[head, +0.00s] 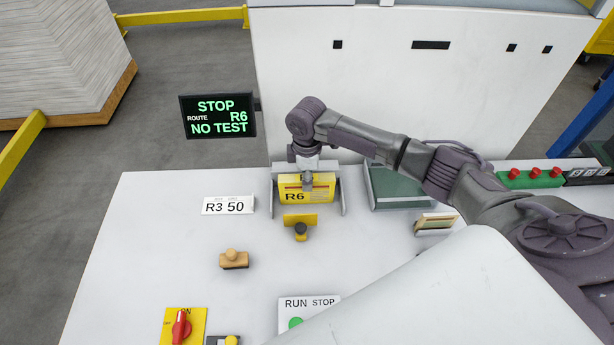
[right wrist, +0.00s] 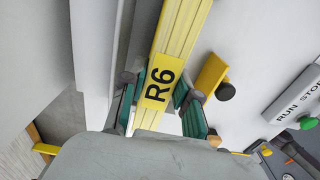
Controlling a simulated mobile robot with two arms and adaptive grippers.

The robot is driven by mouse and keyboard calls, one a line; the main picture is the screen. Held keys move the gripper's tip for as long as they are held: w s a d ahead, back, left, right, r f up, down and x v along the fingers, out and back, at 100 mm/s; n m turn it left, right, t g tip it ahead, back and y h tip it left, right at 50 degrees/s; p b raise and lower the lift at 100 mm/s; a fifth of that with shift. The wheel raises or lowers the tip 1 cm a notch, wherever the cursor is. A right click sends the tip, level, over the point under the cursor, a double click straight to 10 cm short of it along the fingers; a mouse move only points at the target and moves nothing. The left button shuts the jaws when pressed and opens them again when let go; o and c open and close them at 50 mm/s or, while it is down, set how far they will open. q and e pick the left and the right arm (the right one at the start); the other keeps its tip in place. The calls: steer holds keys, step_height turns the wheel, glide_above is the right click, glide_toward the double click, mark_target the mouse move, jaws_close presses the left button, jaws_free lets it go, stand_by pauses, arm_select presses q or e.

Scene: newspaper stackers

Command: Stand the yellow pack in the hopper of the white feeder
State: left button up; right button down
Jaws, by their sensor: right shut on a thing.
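The yellow pack marked R6 (head: 320,190) is upright between the side walls of the white feeder (head: 344,192). Whether its lower edge rests on the hopper floor cannot be told. My right gripper (head: 307,179) reaches down from above and is shut on the pack. In the right wrist view, the gripper's green-lined fingers (right wrist: 158,98) close on both sides of the yellow pack (right wrist: 183,38), around its R6 label. My left gripper is not in view.
A yellow plate with a black knob (head: 300,229) stands in front of the feeder. An R3 50 card (head: 228,205) and a wooden-handled stamp (head: 233,260) lie left. A greenish tray (head: 402,190) is to the right.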

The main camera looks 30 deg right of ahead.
steer(key=c, duration=0.8)
jaws_free()
steer(key=shift+o, duration=0.2)
step_height(320, 180, up, 12)
steer(key=shift+f, duration=0.1)
